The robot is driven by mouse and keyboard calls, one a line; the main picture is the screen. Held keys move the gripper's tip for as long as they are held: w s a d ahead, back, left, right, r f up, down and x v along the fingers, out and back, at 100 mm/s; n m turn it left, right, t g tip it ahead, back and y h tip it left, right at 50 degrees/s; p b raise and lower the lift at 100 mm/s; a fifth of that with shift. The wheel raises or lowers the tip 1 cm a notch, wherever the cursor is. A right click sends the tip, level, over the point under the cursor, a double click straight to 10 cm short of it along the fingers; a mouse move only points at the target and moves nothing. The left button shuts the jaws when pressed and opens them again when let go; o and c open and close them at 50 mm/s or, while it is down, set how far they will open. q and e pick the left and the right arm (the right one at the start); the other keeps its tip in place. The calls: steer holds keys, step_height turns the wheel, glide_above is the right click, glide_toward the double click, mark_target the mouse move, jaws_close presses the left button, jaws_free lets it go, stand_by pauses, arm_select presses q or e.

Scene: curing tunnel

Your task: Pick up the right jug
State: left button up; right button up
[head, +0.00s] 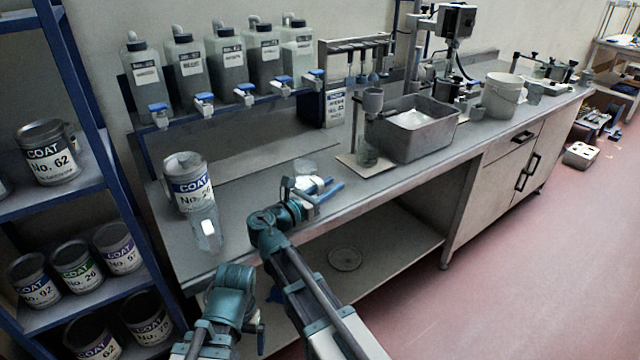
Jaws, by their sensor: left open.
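A clear jug (207,230) with a white patch stands near the bench's front edge, at left, in front of a white-labelled paint can. Another clear vessel (304,168), apparently the right jug, shows only its upper part behind my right gripper. My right gripper (321,189) is over the bench edge, its blue fingers just in front of that vessel. Whether they touch or enclose it I cannot tell. My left gripper (268,312) is low in front of the bench, open, partly hidden by its own arm and apart from both vessels.
A paint can (188,187) stands behind the left jug. A grey basin (418,140) and a white bucket (502,97) stand further right. Several dispensing bottles (190,70) line the back rack. A blue shelf (60,190) with cans stands close at left.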

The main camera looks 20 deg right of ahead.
steer(key=shift+s+a+r, duration=0.1)
steer(key=shift+a, duration=0.15)
steer(key=shift+d, duration=0.1)
jaws_close()
stand_by(1.1)
